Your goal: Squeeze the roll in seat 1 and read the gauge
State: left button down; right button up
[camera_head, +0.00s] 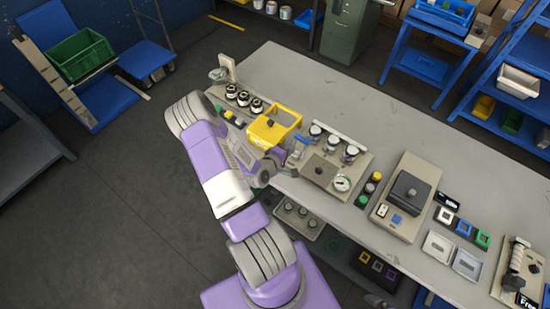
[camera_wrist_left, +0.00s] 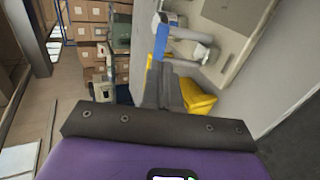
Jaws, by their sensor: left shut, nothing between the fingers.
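A beige seat plate (camera_head: 362,160) stands on the bench in the head view. Three small rolls with dark and pale parts sit along its back: the left roll (camera_head: 315,131), the middle roll (camera_head: 333,140) and the right roll (camera_head: 350,153). I cannot read which seat is 1. A round white gauge (camera_head: 341,183) is at the plate's front; its reading is too small to tell. My left gripper (camera_head: 296,153) is shut and empty at the plate's left end, beside a small blue piece (camera_head: 303,139). The wrist view shows its dark fingers (camera_wrist_left: 168,88) and a pale roll (camera_wrist_left: 187,48) beyond them.
Right of the plate are coloured buttons (camera_head: 369,190) and a beige device with a dark block (camera_head: 409,188). The bench's back (camera_head: 330,85) is clear.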

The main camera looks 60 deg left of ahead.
pick_arm(q)
jog(key=v, duration=0.6)
jog(key=shift+s+d, duration=0.3)
jog(key=shift+d, duration=0.05)
